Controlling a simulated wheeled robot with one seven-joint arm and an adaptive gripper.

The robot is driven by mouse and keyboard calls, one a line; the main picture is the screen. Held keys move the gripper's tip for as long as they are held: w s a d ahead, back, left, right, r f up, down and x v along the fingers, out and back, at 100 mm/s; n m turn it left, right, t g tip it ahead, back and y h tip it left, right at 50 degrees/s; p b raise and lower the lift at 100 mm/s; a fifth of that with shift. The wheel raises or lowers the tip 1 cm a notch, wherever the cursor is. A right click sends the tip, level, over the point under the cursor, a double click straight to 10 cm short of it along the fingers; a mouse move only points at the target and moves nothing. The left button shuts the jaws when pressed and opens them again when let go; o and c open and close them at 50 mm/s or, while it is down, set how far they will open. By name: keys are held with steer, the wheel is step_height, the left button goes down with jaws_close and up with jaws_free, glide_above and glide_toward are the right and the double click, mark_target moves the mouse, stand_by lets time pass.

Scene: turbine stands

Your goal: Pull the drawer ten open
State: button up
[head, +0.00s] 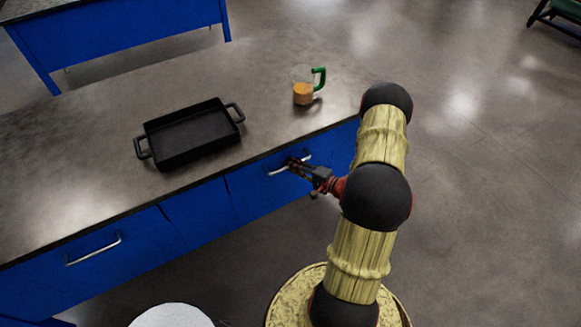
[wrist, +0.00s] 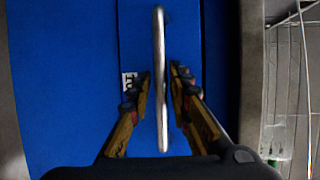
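A blue drawer front (head: 255,195) with a silver bar handle (head: 278,171) is at the right end of the bench in the head view. The drawer looks flush with the bench front. In the wrist view the handle (wrist: 160,40) runs upright up the middle of the blue front (wrist: 70,90). A small white label (wrist: 128,82) there is partly covered by the left finger, so its number is not clear. My gripper (wrist: 160,80) is open, with one finger on each side of the handle and a narrow gap to each. In the head view my gripper (head: 302,166) is at the handle's right part.
A black two-handled pan (head: 190,128) and a clear cup with orange contents and a green handle (head: 303,92) stand on the grey benchtop (head: 70,195). Another blue drawer with a handle (head: 93,249) is at left. Open floor (head: 480,200) lies right of the bench.

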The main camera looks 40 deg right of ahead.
steer(key=shift+w+a, duration=0.1)
steer(key=shift+w, duration=0.3)
steer(key=shift+c, duration=0.3)
steer(key=c, duration=0.4)
jaws_close()
